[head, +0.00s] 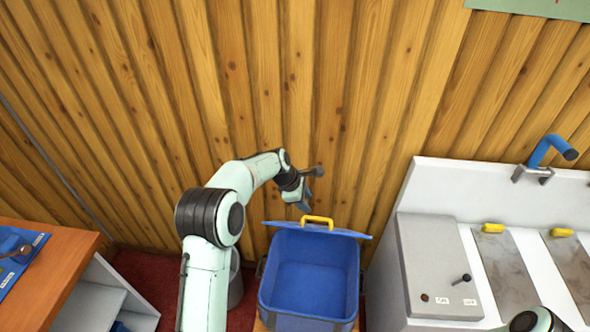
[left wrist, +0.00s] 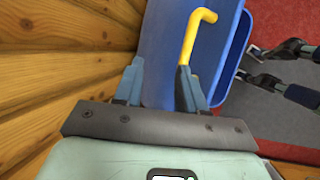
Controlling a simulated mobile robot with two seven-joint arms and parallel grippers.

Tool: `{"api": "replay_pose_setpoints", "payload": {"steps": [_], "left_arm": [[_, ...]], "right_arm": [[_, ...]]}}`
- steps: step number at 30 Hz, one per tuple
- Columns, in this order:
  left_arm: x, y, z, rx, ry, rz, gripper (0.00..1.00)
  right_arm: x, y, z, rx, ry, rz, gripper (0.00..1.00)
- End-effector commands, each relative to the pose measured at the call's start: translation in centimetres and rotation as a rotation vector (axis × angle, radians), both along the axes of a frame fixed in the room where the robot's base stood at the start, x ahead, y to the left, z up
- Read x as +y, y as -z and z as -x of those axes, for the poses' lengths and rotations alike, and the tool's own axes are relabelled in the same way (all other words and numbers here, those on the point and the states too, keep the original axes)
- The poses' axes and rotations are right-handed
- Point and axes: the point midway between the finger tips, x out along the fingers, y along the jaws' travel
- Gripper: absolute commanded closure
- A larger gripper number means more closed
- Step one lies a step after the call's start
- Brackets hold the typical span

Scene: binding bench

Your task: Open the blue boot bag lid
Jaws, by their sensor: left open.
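The blue boot bag (head: 309,275) stands below the wooden wall, its inside showing blue and empty. Its lid (head: 343,232) is up at the back edge, seen nearly edge-on, with a yellow handle (head: 317,221) on it. My left gripper (head: 311,189) is open and empty, just above and behind the handle, near the wall. In the left wrist view, the open fingers (left wrist: 160,68) point at the blue lid (left wrist: 163,40), and the yellow handle (left wrist: 191,38) is by the right finger; I cannot tell whether they touch. My right gripper is out of view.
The plank wall (head: 330,110) is close behind the bag. A grey box with a lever (head: 438,265) and a white sink unit (head: 470,183) with a blue tap (head: 546,152) stand to the right. A wooden table (head: 52,262) is at left. Red carpet (head: 150,275) lies between.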

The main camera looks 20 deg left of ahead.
Motion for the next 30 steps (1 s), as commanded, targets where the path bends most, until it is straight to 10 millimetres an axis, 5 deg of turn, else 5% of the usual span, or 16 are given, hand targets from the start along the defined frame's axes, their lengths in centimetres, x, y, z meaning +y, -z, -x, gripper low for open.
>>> {"api": "replay_pose_setpoints", "payload": {"steps": [30], "left_arm": [[3.8, -5.1, -3.4, -0.003, -0.001, -0.001, 0.60]], "right_arm": [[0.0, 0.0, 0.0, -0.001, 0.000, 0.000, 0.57]]}}
